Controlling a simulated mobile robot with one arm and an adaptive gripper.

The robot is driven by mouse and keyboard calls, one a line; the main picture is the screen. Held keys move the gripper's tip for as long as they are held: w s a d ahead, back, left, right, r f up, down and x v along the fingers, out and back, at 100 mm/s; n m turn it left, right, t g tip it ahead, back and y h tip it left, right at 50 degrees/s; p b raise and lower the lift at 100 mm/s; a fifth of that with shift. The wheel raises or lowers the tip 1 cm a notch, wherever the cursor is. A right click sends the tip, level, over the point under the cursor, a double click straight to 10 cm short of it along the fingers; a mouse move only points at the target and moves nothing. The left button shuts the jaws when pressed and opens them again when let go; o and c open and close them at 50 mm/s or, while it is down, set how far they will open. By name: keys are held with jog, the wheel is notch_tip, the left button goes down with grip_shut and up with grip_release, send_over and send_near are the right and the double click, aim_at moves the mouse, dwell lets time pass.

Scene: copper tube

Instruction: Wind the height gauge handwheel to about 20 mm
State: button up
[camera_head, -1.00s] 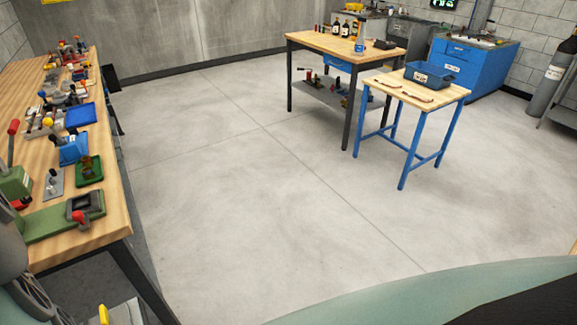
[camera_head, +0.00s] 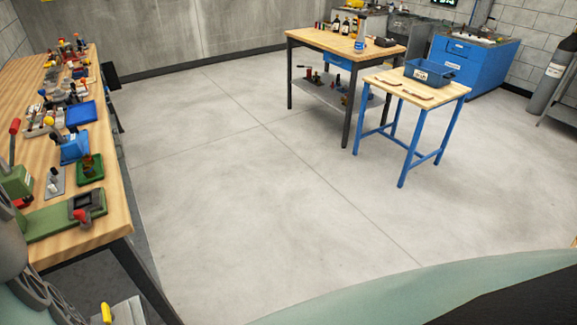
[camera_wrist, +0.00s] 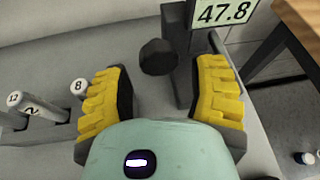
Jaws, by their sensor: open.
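In the wrist view, my gripper (camera_wrist: 163,95) is open, with a yellow-padded finger on each side and nothing between the pads. A dark round knob (camera_wrist: 158,57) shows just beyond and between the fingertips, beside a dark grey upright column (camera_wrist: 181,50); it looks like the height gauge's handwheel. A pale green display (camera_wrist: 222,12) at the top of the column reads 47.8. I cannot tell whether a finger touches the knob. In the head view I cannot make out the gauge or the gripper clearly.
In the wrist view, grey cylinders marked with numbers (camera_wrist: 42,107) stand at left, and a wooden table edge (camera_wrist: 300,25) is at upper right. In the head view, a crowded workbench (camera_head: 112,190) runs along the left. A blue-legged table (camera_head: 440,90) stands right. Open floor lies between.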

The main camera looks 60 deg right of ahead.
jog(key=shift+b+x, duration=0.5)
jog(key=shift+x, duration=1.15)
jog(key=shift+a, duration=0.1)
jog(key=shift+f, duration=0.1)
jog(key=c, duration=0.9)
jog(key=shift+s+f, duration=0.1)
